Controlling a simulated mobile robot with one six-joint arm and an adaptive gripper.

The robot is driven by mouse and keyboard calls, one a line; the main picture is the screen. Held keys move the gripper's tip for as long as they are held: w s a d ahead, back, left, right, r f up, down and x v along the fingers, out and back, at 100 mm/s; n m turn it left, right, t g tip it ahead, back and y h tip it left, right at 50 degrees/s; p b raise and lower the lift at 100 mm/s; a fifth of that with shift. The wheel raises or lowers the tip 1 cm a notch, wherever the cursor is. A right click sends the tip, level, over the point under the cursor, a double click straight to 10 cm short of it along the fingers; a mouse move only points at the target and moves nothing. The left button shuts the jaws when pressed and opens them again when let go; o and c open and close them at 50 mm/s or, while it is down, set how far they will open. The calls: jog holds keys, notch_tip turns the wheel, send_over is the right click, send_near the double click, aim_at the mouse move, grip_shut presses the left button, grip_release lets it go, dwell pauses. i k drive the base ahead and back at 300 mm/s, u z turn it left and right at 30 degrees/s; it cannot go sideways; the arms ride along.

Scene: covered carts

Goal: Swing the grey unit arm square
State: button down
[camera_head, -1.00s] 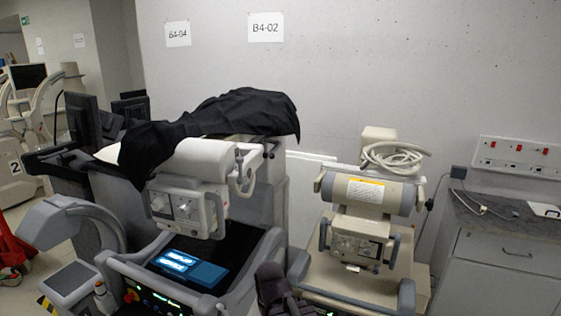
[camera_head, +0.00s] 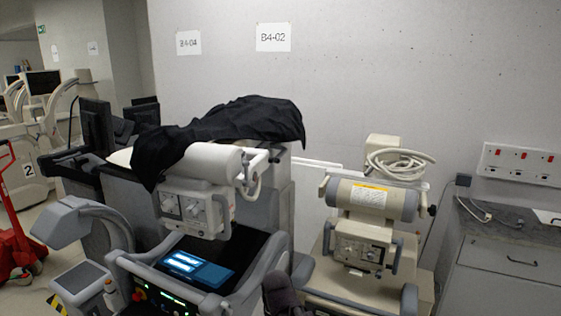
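The grey unit (camera_head: 283,225) stands left of centre, with a dark top and a lit blue screen (camera_head: 195,263). Its arm carries a pale cylinder (camera_head: 205,163) and a box-shaped head with knobs (camera_head: 192,208). The cylinder lies roughly crosswise and slightly tilted, with a white handle (camera_head: 254,180) at its right end. A black cover (camera_head: 225,128) drapes over the arm and hides much of it. A dark part of my arm (camera_head: 280,292) shows at the bottom centre, below and right of the head. The fingertips cannot be made out, and no contact with the unit shows.
A beige cart (camera_head: 335,287) with a coiled hose (camera_head: 398,163) stands close on the right. A grey cabinet (camera_head: 505,275) is at the far right. Black monitors (camera_head: 95,125) stand behind at left. A red pallet jack (camera_head: 12,235) is at the left edge. The wall is close behind.

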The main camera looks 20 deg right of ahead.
aim_at(261, 120)
jog(key=z, duration=0.2)
jog(key=i, duration=1.15)
jog(key=z, duration=0.05)
